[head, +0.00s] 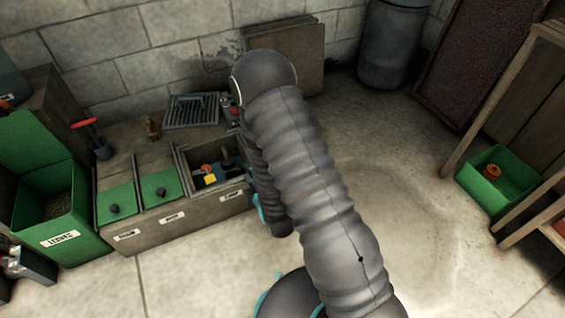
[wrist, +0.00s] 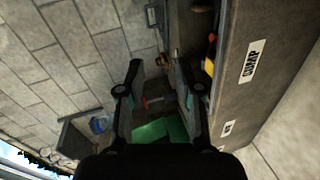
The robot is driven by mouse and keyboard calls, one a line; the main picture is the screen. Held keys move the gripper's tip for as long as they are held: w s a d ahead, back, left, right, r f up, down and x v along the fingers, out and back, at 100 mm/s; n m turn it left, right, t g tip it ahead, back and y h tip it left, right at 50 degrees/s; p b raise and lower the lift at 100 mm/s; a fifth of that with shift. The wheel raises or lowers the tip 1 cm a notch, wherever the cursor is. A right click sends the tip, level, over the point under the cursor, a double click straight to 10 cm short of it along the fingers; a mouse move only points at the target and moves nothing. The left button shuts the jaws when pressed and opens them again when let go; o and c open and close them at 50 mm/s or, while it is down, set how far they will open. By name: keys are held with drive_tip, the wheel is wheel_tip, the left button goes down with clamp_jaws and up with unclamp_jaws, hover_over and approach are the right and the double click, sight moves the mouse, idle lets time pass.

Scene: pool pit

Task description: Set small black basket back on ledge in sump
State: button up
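The open sump (head: 183,158) is a compartment at the right end of the low grey unit, partly behind my arm in the head view. Inside it are a yellow block (head: 210,179), an orange-red piece and a blue body. The sump's labelled front (wrist: 275,40) fills the right of the wrist view. I cannot make out the small black basket for sure in either view. The ledge is not clear either. My gripper (wrist: 162,95) is open in the wrist view, its two fingers apart with nothing seen held between them. In the head view its fingers are hidden by my arm.
Two green lids (head: 160,187) cover the compartments left of the sump. A dark grate (head: 191,111) lies behind it. A green bin (head: 62,205) stands at the far left. A wooden shelf with a green crate (head: 500,180) is at the right. Floor between is clear.

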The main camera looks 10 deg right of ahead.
drive_tip(key=w+d+r+m+g+h, duration=0.1)
drive_tip(key=w+d+r+m, duration=0.15)
drive_tip(key=r, duration=0.25)
drive_tip(key=w+d+r+m+g+h, duration=0.1)
drive_tip(key=r+m, duration=0.2)
drive_tip(key=r, duration=0.3)
drive_tip(key=s+d+r+m+g+h, duration=0.1)
drive_tip(key=s+d+r+m+g, duration=0.3)
drive_tip(key=r, duration=0.6)
drive_tip(key=s+d+r+m+g, duration=0.1)
drive_tip(key=s+d+r+m, duration=0.1)
drive_tip(key=s, duration=0.6)
drive_tip(key=s+d+r+m+g+h, duration=0.1)
drive_tip(key=s+d+r+m, duration=0.2)
drive_tip(key=s+r+m, duration=0.2)
drive_tip(key=s+d+r+m+g, duration=0.1)
drive_tip(key=s+d+r+m, duration=0.2)
drive_tip(key=s, duration=0.9)
drive_tip(key=shift+d+r+h, duration=0.2)
drive_tip(key=shift+r+h, duration=0.1)
drive_tip(key=shift+r, duration=0.05)
drive_tip(key=shift+a+m, duration=0.1)
drive_tip(key=shift+m, duration=0.15)
